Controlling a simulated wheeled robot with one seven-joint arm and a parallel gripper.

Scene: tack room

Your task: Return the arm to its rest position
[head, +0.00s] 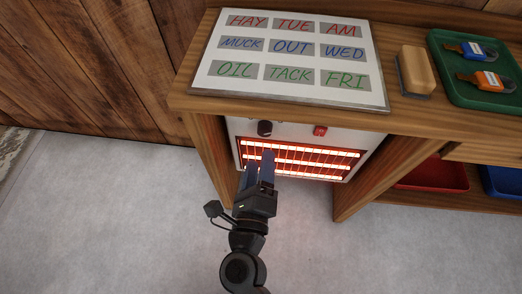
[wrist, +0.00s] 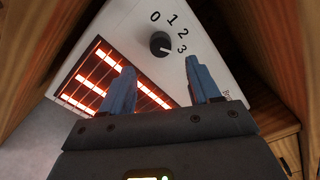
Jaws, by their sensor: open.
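My gripper (head: 258,169) is in front of the heater (head: 236,127), under the desk top. It also shows in the wrist view (wrist: 163,92), where its two blue fingers stand apart with nothing between them. The heater is a white box with a glowing orange-red grille (head: 300,160), a black knob (head: 265,128) and a red switch (head: 320,131). In the wrist view the knob (wrist: 160,43) sits beyond the fingers, with its mark near the 3. The fingers overlap part of the grille in the head view; I cannot tell how close they are to it.
The wooden desk (head: 420,125) has its top above the heater and a side panel right of it. On top are a whiteboard (head: 290,55), a brush or eraser (head: 416,72) and a green tray (head: 470,95) with tagged keys.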

